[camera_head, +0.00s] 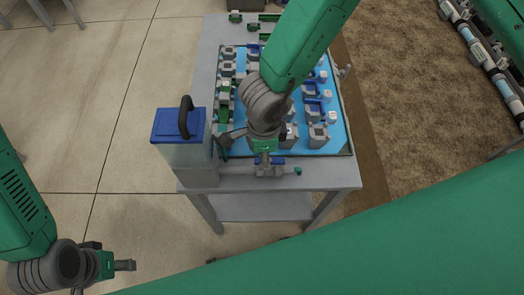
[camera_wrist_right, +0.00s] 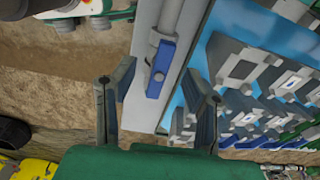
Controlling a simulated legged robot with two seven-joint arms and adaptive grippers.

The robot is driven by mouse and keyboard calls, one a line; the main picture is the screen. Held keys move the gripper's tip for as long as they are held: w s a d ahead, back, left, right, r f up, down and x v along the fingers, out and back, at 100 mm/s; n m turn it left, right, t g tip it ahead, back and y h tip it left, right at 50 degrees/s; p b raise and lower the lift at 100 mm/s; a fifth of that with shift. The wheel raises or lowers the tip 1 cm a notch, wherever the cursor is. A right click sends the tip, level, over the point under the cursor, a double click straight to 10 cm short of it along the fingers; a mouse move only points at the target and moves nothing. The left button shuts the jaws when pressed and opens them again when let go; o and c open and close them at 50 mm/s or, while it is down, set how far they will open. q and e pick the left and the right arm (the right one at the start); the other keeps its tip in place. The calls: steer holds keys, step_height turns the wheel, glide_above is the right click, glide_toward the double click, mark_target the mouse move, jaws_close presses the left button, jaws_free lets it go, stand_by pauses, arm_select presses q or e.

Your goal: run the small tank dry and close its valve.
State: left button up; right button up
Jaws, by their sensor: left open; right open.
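The small tank (camera_head: 187,157), a clear box with a blue lid and a black handle, stands at the table's left front corner. Its water level cannot be made out. A grey pipe with a valve (camera_head: 270,168) runs along the table's front edge beside it. In the right wrist view the valve's blue lever (camera_wrist_right: 160,68) lies in line with the pipe (camera_wrist_right: 172,25). My right gripper (camera_wrist_right: 157,95) is open and empty, with the lever ahead between its fingers, apart from them. My left gripper (camera_head: 108,272) is open and empty at the lower left, away from the table.
A blue panel (camera_head: 342,128) with several grey fittings covers much of the grey table (camera_head: 335,176). Green parts (camera_head: 235,17) lie at the table's far end. Pipework (camera_head: 490,60) runs at the far right. The floor left of the table is clear.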

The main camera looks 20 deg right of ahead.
mark_target(275, 158)
steer(key=shift+d+f+m, duration=0.15)
steer(key=shift+d+m, duration=0.15)
steer(key=shift+d, duration=1.35)
steer(key=shift+a, duration=0.35)
steer(key=a, duration=0.1)
steer(key=a+f, duration=0.1)
steer(key=a+b, duration=0.1)
steer(key=shift+s+f, duration=0.1)
steer(key=shift+f, duration=0.2)
steer(key=shift+a+f, duration=0.15)
steer(key=shift+f, duration=0.15)
steer(key=shift+f+b, duration=0.3)
steer(key=shift+d+f+b, duration=0.3)
steer(key=shift+d+f, duration=0.4)
steer(key=shift+d, duration=0.25)
steer(key=shift+a+r, duration=0.1)
steer(key=shift+a, duration=0.65)
jaws_close()
steer(key=shift+a, duration=0.25)
arm_select(q)
steer(key=shift+w+d+f, duration=0.15)
steer(key=shift+d+f, duration=0.65)
steer(key=shift+f, duration=0.05)
steer(key=shift+d, duration=0.1)
arm_select(e)
steer(key=shift+d, duration=0.15)
